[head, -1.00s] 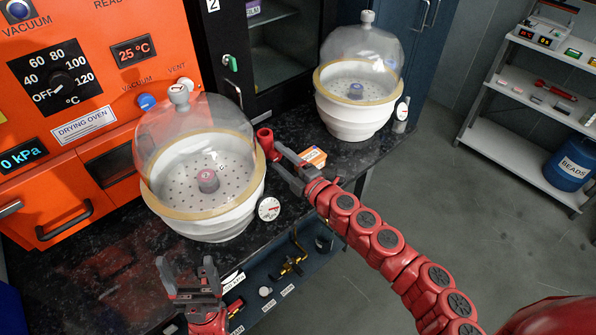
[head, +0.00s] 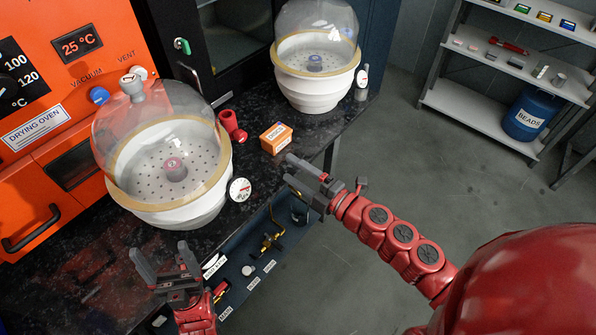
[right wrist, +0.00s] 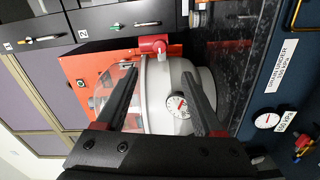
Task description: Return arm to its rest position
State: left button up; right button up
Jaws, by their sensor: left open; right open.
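My right gripper (head: 305,177) is open and empty. It is off the front edge of the bench, near the small orange box (head: 276,138), and touches nothing that I can see. In the right wrist view its two fingers (right wrist: 166,95) are spread, with a white vessel (right wrist: 170,82) and a gauge beyond them. My left gripper (head: 164,264) is open and empty at the lower left, in front of the nearer domed desiccator (head: 165,160).
A second domed desiccator (head: 315,65) stands farther back on the dark bench (head: 105,270). A red fitting (head: 232,125) lies between them. The orange drying oven (head: 60,110) is at left. Floor at right is clear before the shelf (head: 470,125).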

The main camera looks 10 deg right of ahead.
jog(key=shift+s+d, duration=0.3)
jog(key=shift+s, duration=0.1)
dwell(0.3)
